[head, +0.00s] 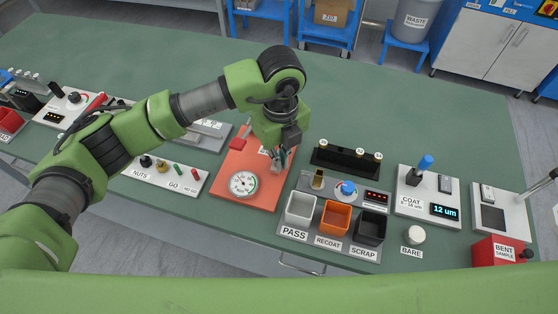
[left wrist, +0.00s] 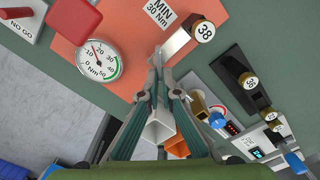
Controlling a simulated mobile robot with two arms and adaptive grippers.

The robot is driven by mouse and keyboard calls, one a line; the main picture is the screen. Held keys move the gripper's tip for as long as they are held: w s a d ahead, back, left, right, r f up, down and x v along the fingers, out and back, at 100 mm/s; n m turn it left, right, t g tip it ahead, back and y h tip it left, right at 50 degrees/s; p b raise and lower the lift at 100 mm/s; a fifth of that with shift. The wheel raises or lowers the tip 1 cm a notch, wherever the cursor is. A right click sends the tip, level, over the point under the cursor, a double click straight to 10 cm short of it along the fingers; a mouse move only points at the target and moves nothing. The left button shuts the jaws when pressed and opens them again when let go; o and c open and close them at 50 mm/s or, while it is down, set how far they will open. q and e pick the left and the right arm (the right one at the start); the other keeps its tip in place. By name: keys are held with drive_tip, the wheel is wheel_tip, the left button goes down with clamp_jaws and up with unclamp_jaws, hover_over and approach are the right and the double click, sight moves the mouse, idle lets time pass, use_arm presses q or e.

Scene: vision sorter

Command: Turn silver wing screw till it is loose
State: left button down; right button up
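My left gripper (head: 281,160) is low over the orange torque plate (head: 238,163), beside a silver piece (head: 276,168). In the left wrist view its fingers converge and the tips (left wrist: 158,52) are nearly together. I cannot make out a wing screw; something thin may be hidden between the fingertips. The dial gauge (head: 243,184) on the plate also shows in the left wrist view (left wrist: 99,60), its needle at the low part of the scale. My right gripper is out of view.
A black rack (head: 346,159) with several capped pieces stands to the right. In front of it are the white PASS (head: 299,207), orange RECOAT (head: 334,217) and black SCRAP (head: 370,228) bins. A gauge tray (head: 166,177) lies left. The bench's back is clear.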

use_arm(q)
drive_tip(key=shift+n, duration=0.4)
drive_tip(key=c, duration=2.3)
unclamp_jaws()
drive_tip(key=shift+w, duration=0.1)
wheel_tip(320, 180, up, 12)
drive_tip(key=shift+f, duration=0.1)
